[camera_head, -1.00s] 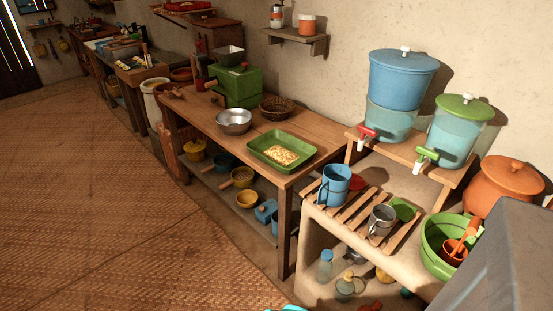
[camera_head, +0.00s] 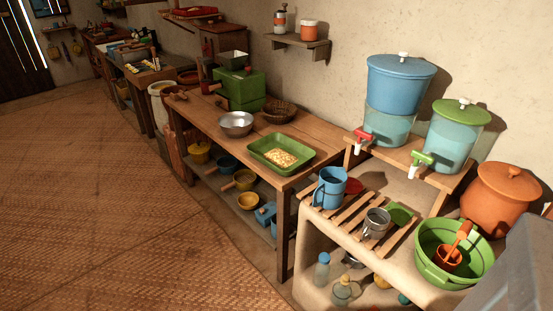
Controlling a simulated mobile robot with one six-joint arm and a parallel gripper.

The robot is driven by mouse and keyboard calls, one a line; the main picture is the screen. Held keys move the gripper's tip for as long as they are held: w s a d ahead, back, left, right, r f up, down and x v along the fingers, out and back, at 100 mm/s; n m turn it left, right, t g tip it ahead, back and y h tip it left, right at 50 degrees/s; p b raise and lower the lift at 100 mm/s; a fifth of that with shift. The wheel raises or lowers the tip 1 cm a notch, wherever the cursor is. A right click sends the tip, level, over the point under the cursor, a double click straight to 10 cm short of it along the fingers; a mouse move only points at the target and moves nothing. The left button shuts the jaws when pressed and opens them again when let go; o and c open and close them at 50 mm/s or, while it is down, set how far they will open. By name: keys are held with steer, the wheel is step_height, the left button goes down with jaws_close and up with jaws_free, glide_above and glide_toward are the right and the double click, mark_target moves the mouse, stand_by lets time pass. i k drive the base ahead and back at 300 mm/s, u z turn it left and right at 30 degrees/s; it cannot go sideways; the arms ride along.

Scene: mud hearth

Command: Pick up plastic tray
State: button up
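A green plastic tray (camera_head: 258,152) lies flat near the right end of the wooden table (camera_head: 303,128). It holds a pile of yellow pieces (camera_head: 282,158), too small to identify. A metal bowl (camera_head: 236,123) stands to its left and a woven basket (camera_head: 279,110) behind it, both apart from the tray. My gripper is not in view. A grey shape at the lower right edge may be part of my body.
A slatted rack (camera_head: 352,223) with a blue mug (camera_head: 330,187) and a metal mug (camera_head: 376,222) stands right of the table. Blue (camera_head: 398,82) and green-lidded (camera_head: 455,132) dispensers stand behind it. The woven floor (camera_head: 110,200) is clear in front.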

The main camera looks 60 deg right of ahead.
mark_target(283, 154)
steer(key=z, duration=0.1)
steer(key=i, duration=0.95)
steer(key=u, duration=0.05)
